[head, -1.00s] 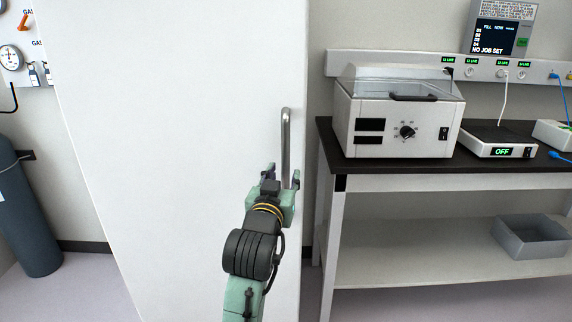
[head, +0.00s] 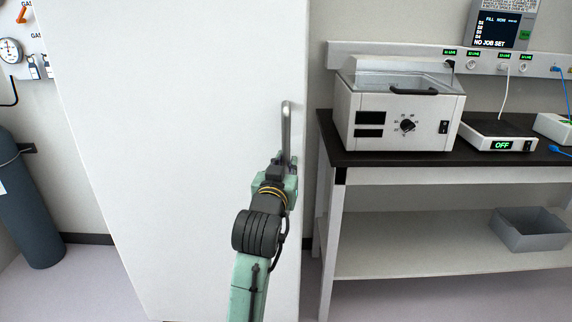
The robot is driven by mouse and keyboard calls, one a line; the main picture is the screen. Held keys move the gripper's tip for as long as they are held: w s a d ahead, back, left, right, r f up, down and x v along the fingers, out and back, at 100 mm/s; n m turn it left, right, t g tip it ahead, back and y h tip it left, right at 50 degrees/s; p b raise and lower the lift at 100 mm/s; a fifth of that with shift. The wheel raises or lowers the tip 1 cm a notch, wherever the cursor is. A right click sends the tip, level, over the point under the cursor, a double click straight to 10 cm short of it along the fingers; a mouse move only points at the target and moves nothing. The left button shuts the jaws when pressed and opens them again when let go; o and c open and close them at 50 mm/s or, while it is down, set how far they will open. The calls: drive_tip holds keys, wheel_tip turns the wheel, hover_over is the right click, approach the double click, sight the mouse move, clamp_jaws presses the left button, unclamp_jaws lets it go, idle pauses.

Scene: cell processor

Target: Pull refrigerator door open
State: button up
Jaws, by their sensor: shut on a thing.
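The refrigerator door (head: 170,150) is a tall white panel filling the left-centre of the head view. Its right edge stands close to the bench; I see no clear gap that shows it open. A vertical grey metal handle (head: 286,125) is near that right edge. My gripper (head: 285,160) is at the lower part of the handle, shut on it. The fingers and my arm hide the handle's lower end.
A dark-topped bench (head: 400,156) stands close on the right, carrying a white lidded machine (head: 375,110) and a flat device reading OFF (head: 500,145). A grey bin (head: 530,235) sits on its lower shelf. A dark gas cylinder (head: 25,215) stands at the left.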

clamp_jaws()
drive_tip(key=shift+s, duration=0.1)
idle(0.3)
